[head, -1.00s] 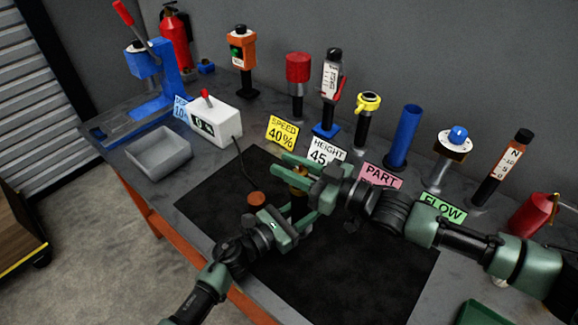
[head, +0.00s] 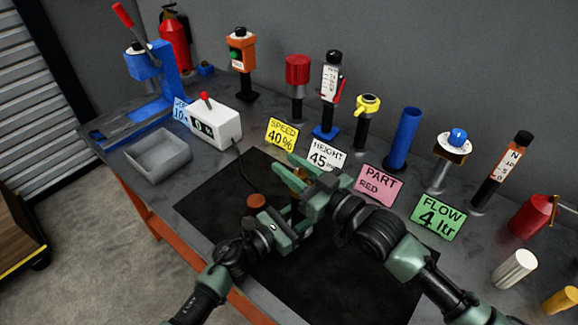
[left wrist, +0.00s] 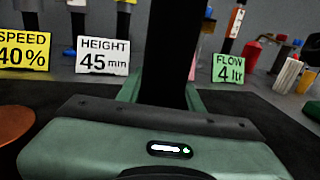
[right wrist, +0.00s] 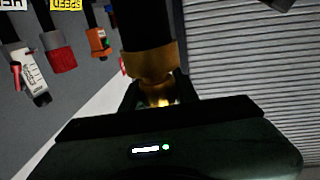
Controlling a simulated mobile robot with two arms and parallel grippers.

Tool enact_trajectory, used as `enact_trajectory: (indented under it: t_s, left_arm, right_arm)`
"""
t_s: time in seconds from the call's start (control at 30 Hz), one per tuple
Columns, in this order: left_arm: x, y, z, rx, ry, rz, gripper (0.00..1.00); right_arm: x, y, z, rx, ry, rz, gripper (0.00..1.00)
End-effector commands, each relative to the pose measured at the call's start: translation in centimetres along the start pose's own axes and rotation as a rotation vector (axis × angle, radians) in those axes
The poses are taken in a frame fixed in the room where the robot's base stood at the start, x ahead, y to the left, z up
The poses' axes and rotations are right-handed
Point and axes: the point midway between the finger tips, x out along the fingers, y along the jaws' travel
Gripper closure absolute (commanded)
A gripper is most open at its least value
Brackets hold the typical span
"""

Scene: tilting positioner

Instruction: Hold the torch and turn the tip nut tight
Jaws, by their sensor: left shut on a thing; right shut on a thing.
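The torch is a black upright cylinder, clearest in the left wrist view (left wrist: 172,50). Its brass tip nut (right wrist: 150,65) is at the end of the black body in the right wrist view, and a bit of it shows in the head view (head: 298,174). My left gripper (head: 297,217) is shut around the torch body below the nut. My right gripper (head: 299,182) is shut on the tip nut above it. Its fingers hide most of the nut in the head view, so I cannot tell how far the nut is seated.
A black mat (head: 220,205) lies under the arms. A red-brown round button (head: 256,201) is beside my left gripper. Behind stand cards such as HEIGHT (head: 326,156) and FLOW (head: 437,216), and several posts. A grey tray (head: 158,155) is at left.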

Motion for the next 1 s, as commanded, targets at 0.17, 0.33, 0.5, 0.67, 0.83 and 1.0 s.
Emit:
enact_trajectory:
  t_s: [0.17,0.33,0.5,0.67,0.83,1.0]
  left_arm:
    - [-0.1,-0.2,-0.2,-0.005,0.002,-0.004,1.00]
    - [-0.1,-0.2,-0.2,-0.006,0.003,-0.004,1.00]
    - [-0.1,-0.2,-0.3,-0.007,0.003,-0.003,1.00]
    - [-0.1,-0.2,-0.3,-0.008,0.004,-0.003,1.00]
    - [-0.1,-0.2,-0.4,-0.008,0.005,-0.003,1.00]
    - [-0.1,-0.2,-0.4,-0.008,0.005,-0.003,1.00]
  right_arm:
    - [0.0,0.3,0.1,-0.004,-0.002,0.005,0.49]
    - [0.0,0.3,0.1,-0.004,-0.003,0.004,0.49]
    - [-0.6,0.3,0.1,-0.003,-0.003,0.004,0.49]
    - [-3.0,0.3,0.3,-0.004,-0.007,0.004,0.49]
    - [-6.8,0.3,0.3,-0.005,-0.008,0.004,0.49]
    - [-9.9,0.2,0.3,-0.004,-0.007,0.004,0.49]
